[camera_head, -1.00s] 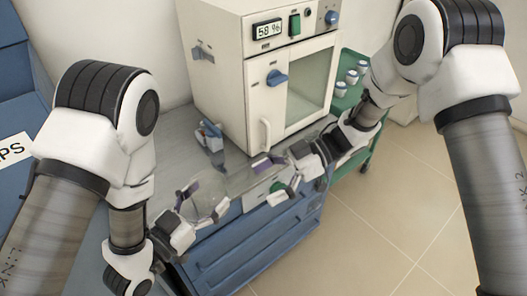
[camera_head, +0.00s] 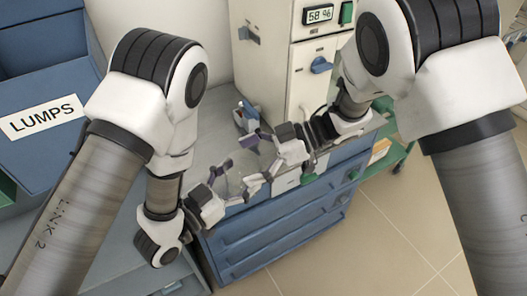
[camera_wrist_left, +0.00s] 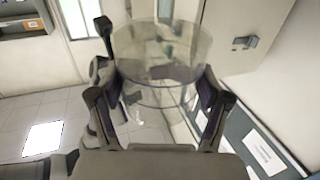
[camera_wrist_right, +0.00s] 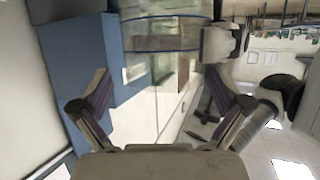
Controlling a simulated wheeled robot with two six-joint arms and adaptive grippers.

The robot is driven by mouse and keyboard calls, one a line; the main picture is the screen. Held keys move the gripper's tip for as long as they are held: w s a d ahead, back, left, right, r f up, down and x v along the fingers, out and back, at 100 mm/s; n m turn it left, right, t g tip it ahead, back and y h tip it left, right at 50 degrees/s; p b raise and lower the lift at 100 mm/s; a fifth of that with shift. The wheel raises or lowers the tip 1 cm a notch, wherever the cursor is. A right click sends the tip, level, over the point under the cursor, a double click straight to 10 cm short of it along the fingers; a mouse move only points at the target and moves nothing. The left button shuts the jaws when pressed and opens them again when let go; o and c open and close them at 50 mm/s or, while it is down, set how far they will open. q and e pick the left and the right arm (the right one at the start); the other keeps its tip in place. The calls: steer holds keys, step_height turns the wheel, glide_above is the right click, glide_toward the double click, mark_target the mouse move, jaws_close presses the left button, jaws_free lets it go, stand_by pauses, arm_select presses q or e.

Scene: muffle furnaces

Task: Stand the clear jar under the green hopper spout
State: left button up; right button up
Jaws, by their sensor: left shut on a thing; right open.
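The clear jar (camera_head: 240,176) is see-through and hangs above the grey bench front in the head view. My left gripper (camera_head: 232,181) is shut on it from the left. In the left wrist view the jar (camera_wrist_left: 160,62) stands between the two fingers, its open rim showing. My right gripper (camera_head: 258,160) is open and faces the jar from the right, close to it. In the right wrist view the jar (camera_wrist_right: 163,36) is ahead of the spread fingers, with a gap between them. No green hopper spout can be made out.
A cream furnace (camera_head: 271,62) with a 58 % display stands behind the grippers. A small blue-topped item (camera_head: 247,114) sits on the bench before it. Blue drawers (camera_head: 275,228) are below. A blue LUMPS cabinet (camera_head: 35,78) is at left; open floor lies right.

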steer(key=c, duration=1.1)
arm_select(q)
steer(key=shift+d, duration=0.1)
arm_select(e)
steer(key=shift+o, duration=0.4)
steer(key=shift+w, duration=0.1)
arm_select(q)
steer(key=shift+s, duration=0.1)
arm_select(e)
steer(key=shift+o, duration=0.3)
steer(key=o, duration=1)
steer(key=shift+c, duration=0.2)
steer(key=shift+d+r, duration=0.1)
